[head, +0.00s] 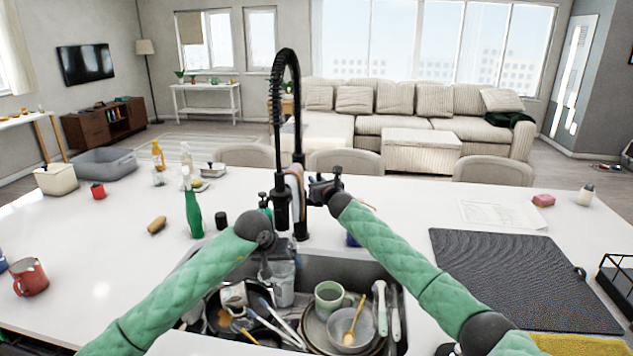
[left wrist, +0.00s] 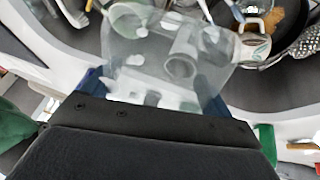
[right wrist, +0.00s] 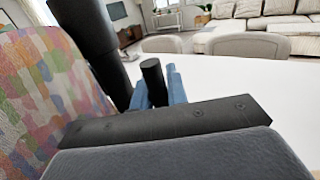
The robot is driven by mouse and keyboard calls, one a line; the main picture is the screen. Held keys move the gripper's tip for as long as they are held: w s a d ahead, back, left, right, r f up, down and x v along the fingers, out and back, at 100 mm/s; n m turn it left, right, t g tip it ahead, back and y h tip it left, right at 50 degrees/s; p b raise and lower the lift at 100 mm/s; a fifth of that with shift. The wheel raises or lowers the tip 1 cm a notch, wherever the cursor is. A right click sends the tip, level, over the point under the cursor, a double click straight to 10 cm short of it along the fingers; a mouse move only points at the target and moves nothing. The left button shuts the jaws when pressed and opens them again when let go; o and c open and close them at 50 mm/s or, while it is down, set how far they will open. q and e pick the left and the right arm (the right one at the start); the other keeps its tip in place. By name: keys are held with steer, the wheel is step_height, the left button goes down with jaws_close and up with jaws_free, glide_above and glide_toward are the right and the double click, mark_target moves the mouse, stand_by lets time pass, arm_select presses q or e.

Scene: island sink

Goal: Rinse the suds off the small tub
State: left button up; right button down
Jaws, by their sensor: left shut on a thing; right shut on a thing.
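The small clear tub (head: 282,284) is at the back of the sink, over the dishes. It shows large in the left wrist view (left wrist: 150,50), with whitish patches on it. My left gripper (head: 272,262) is shut on its edge; blue fingers show on both sides (left wrist: 152,92). The black tap (head: 298,150) arches above the sink, its spray head (head: 281,208) hanging just above the left gripper. My right gripper (head: 323,190) is shut beside the tap, its blue fingers around a short black lever (right wrist: 153,82). I cannot make out running water.
The sink (head: 325,266) holds a green mug (head: 328,297), a bowl (head: 352,328), pans and utensils. A green spray bottle (head: 194,212) stands left of the tap. A dark mat (head: 515,275) lies right. A patterned thing (right wrist: 50,85) is close to the right wrist.

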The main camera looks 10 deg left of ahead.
steer(key=shift+s, duration=0.1)
steer(key=shift+s+r+n+t+y, duration=0.1)
steer(key=shift+s+n+t+y, duration=0.2)
steer(key=shift+s+n+t, duration=0.15)
steer(key=c, duration=1.4)
jaws_free()
steer(key=shift+s, duration=0.1)
steer(key=v, duration=0.7)
steer(key=shift+d, duration=0.15)
steer(key=shift+s+f, duration=0.1)
steer(key=shift+f, duration=0.15)
